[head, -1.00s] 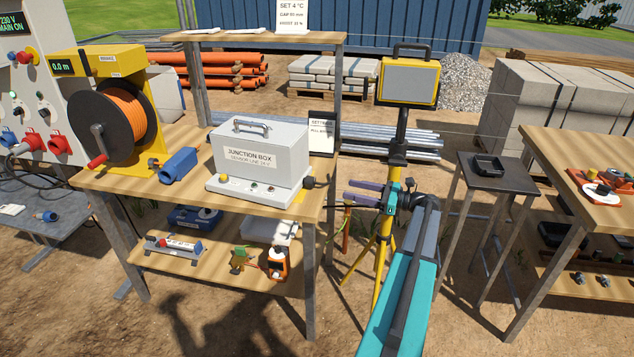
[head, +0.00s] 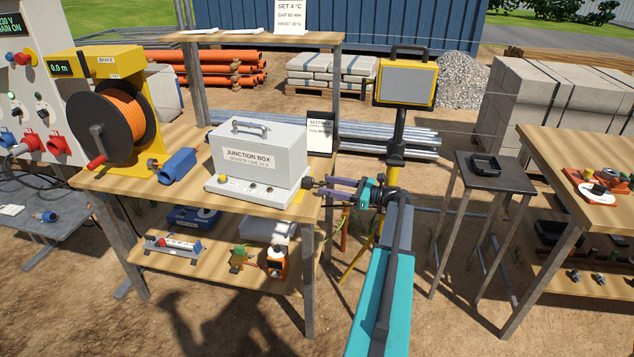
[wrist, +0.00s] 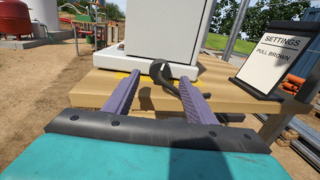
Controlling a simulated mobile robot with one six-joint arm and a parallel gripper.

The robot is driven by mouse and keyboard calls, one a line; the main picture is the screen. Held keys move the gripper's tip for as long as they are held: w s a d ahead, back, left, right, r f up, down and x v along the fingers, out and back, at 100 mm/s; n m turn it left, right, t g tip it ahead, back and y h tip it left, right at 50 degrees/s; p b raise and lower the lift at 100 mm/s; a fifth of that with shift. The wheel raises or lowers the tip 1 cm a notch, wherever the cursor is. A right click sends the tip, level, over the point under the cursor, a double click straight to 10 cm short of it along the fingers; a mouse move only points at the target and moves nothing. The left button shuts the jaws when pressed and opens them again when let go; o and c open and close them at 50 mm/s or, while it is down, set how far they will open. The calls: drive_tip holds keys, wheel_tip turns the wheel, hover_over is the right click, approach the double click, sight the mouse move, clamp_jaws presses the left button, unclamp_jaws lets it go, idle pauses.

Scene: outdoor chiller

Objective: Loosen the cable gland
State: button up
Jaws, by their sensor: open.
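The junction box (head: 258,158) is a white-grey case with a top handle, on the wooden bench. The dark cable gland (head: 309,183) sticks out of its right side, low down. In the wrist view the gland (wrist: 158,71) shows as a dark round part with a short dark cable (wrist: 190,104) coming from it. My gripper (head: 327,187) is open, its purple fingers pointing left at the gland. In the wrist view the gripper (wrist: 160,80) has its fingertips on either side of the gland; I cannot tell whether they touch it.
A settings card (wrist: 275,58) stands at the bench's right. A yellow work light (head: 407,83) on a tripod stands behind my arm. A small dark table (head: 510,183) and another wooden bench (head: 545,150) are on the right. A cable reel (head: 115,120) sits at the bench's left.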

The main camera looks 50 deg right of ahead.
sight(313, 182)
drive_tip(key=shift+p+x, duration=0.5)
drive_tip(key=shift+x, duration=2.3)
drive_tip(key=c, duration=1)
